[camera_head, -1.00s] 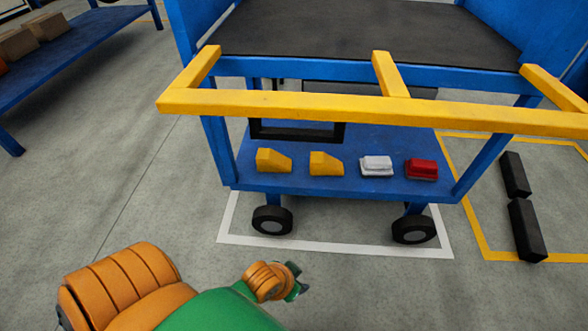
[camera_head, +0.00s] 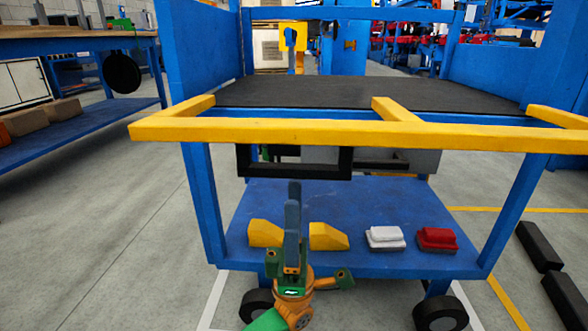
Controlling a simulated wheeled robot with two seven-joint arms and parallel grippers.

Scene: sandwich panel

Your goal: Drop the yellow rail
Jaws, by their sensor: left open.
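The yellow rail (camera_head: 330,132) runs level across the front of the blue cart at top-deck height, with short yellow arms reaching back to the deck. My left gripper (camera_head: 293,207) is raised in front of the cart, below the rail and apart from it in the picture. Its grey-blue fingers point up and overlap each other from this angle; it is open and holds nothing that I can see. It hides part of the lower shelf between two yellow blocks. My right gripper is not in view.
The cart's lower shelf (camera_head: 345,195) carries two yellow wedge blocks (camera_head: 265,234), a white block (camera_head: 385,238) and a red block (camera_head: 437,240). A dark open frame (camera_head: 245,161) hangs under the deck. Black bars (camera_head: 540,246) lie on the floor at right. A blue bench stands at left.

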